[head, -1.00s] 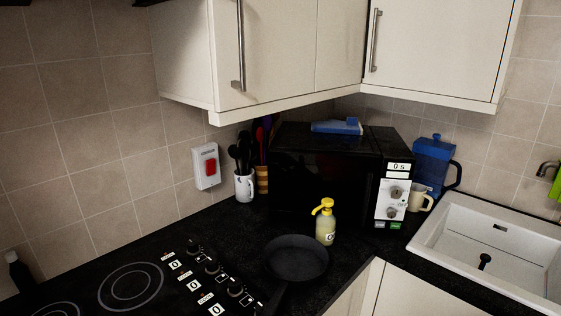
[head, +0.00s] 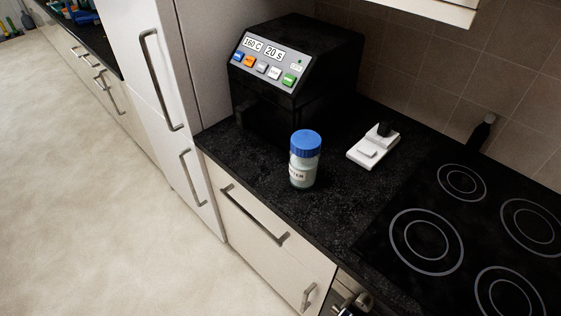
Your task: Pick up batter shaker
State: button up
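The batter shaker (head: 304,161) is a clear jar with a blue lid and a label ending in "TER". It stands upright on the black worktop (head: 340,215), close to the front edge. It is in front of a black appliance and left of the hob. Nothing is touching it that I can see. My gripper is not in view.
The black appliance (head: 290,75) with coloured buttons stands behind the shaker. A small white device (head: 366,153) lies to its right. The hob (head: 470,235) fills the right. A tall white fridge-like cupboard (head: 165,100) stands left. The pale floor (head: 90,190) is clear.

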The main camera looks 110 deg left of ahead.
aim_at(303, 172)
jog(key=u, duration=4.8)
jog(key=i, duration=0.7)
jog(key=z, duration=0.15)
